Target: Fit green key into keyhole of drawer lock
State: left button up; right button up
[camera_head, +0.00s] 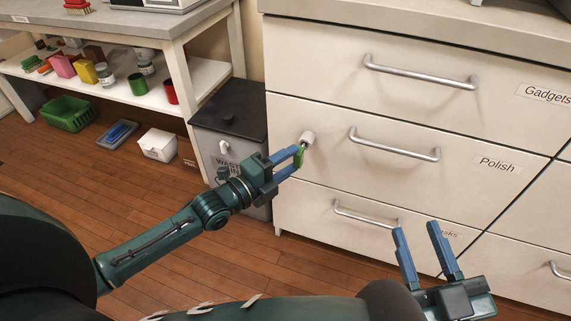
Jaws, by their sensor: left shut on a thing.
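My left gripper (293,161) is shut on the green key (299,158), in front of the cabinet's middle drawer, at its left end. The drawer lock (307,137), a pale round cylinder on the "Polish" drawer (390,176), is just above and beside the key. The key's tip seems close to the lock face, but I cannot tell whether it touches or enters the keyhole, which is hard to make out. The fingers partly hide the key. My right gripper (416,226) is open and empty in front of the lower drawer.
Metal handles (396,145) project from the drawers. A dark-lidded waste bin (231,113) stands left of the cabinet. A shelf table (150,92) with several small items is further left, with a green basket (68,114) beneath. The wooden floor is clear at centre left.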

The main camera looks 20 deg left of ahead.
pick_arm(q)
jog(key=shift+w+b, duration=0.4)
jog(key=shift+w, duration=0.7)
pick_arm(e)
jog(key=shift+f, duration=0.45)
pick_arm(q)
jog(key=o, duration=1.3)
pick_arm(e)
jog(key=shift+r, duration=0.1)
pick_arm(q)
jog(key=shift+p+v, duration=1.4)
jog(key=shift+v, duration=1.05)
pick_arm(e)
jog(key=shift+r, duration=1.2)
pick_arm(q)
jog(key=shift+p+v, duration=1.85)
jog(key=shift+v, duration=4.75)
pick_arm(e)
jog(key=shift+d+f+g+h, duration=0.4)
jog(key=shift+d+f+h, duration=0.05)
jog(key=shift+f+h, duration=0.15)
jog(key=shift+d+f+g+h, duration=0.4)
jog(key=shift+f+h, duration=0.1)
jog(key=shift+f, duration=0.1)
